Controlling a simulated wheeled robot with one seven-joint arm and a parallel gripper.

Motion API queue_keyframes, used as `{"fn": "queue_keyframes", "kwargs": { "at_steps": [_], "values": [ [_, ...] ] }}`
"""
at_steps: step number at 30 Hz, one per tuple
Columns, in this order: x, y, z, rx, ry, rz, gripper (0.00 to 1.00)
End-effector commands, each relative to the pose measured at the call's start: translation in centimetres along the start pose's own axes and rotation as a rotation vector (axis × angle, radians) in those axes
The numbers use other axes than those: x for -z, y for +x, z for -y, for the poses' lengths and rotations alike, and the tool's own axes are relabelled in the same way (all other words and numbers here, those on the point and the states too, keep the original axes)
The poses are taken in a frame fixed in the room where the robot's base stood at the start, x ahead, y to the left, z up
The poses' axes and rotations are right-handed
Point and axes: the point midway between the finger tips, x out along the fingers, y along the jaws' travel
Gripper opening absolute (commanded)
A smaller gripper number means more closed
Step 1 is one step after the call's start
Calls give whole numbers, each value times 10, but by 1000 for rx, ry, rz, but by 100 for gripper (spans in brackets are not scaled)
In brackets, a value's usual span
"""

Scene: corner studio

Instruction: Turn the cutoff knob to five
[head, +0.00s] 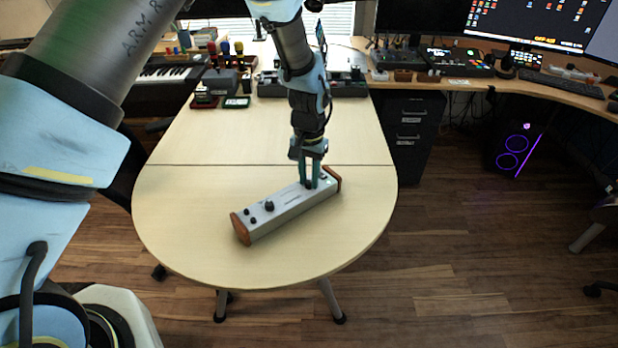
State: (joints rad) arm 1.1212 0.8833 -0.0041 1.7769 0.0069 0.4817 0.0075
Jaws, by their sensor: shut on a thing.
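A long silver control box (290,205) with brown end cheeks lies at a slant on the pale table. It has a larger black knob (269,205) left of its middle and small black knobs (249,212) near its left end. My gripper (310,183) points down over the right part of the box, its teal fingers shut on a small dark knob (309,186). The fingers partly hide that knob. Its labels and pointer are too small to read, so I cannot tell which knob it is or its setting.
The pale rounded table (200,190) is clear around the box. Several small devices (222,80) stand at its far end. A desk with screens (545,20) runs along the back right, above a black drawer cabinet (409,135).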

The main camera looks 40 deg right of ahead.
Motion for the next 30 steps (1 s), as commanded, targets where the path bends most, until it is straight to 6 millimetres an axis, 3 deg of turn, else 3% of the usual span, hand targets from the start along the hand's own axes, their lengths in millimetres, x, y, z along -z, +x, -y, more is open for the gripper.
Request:
{"fn": "queue_keyframes", "kwargs": {
  "at_steps": [30],
  "values": [
    [0, 0, 0, -1, 903, -1, 0]
  ]
}}
